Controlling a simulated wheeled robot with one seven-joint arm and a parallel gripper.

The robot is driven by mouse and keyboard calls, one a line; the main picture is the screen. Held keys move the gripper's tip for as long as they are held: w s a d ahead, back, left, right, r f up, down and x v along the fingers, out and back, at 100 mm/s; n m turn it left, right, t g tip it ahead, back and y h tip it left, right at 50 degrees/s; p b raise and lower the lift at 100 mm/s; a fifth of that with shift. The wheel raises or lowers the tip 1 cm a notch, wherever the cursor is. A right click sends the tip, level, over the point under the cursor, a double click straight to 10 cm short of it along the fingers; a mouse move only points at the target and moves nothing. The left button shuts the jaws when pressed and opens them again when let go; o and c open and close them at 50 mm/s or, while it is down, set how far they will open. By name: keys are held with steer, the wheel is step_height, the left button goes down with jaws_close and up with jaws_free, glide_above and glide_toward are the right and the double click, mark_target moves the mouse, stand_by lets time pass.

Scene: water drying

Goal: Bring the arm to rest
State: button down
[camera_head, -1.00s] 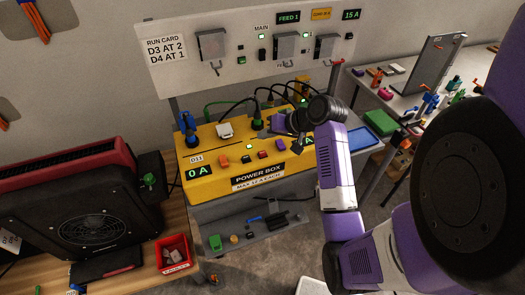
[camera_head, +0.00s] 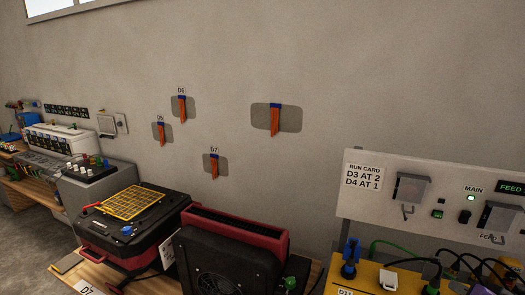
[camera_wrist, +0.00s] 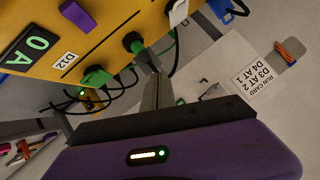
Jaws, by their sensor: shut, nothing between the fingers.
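My gripper (camera_wrist: 150,70) shows in the wrist view, its grey fingers together at the middle above my purple hand. Nothing shows between them. Beyond the fingertips is the yellow power box (camera_wrist: 140,22) with a 0 A display, a D12 label and green plugs; the view is tilted. I cannot tell how much gap lies between fingers and box. There, the power box (camera_head: 375,278) appears only in part at the lower right.
In the head view, the run card panel (camera_head: 425,190) stands at the right. A black and red machine (camera_head: 225,255) and another with a yellow grid (camera_head: 130,203) sit on the wooden bench at the left. Several orange-handled items hang on the wall. Dark cables run near the gripper in the wrist view.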

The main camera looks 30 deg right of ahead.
steer(key=s+a+n+t+h+b, duration=0.3)
steer(key=a+n+t, duration=0.1)
steer(key=a, duration=2.3)
steer(key=s+a+f+n+y+b, duration=0.1)
steer(key=s+a+n+y, duration=0.3)
steer(key=a, duration=0.5)
steer(key=s+a+f+n+t+y+b, duration=0.1)
steer(key=s+a+f+n+y+b, duration=0.1)
steer(key=s+a, duration=0.7)
steer(key=f+n+y, duration=0.1)
steer(key=n+y, duration=0.1)
steer(key=y, duration=0.1)
steer(key=shift+n, duration=0.4)
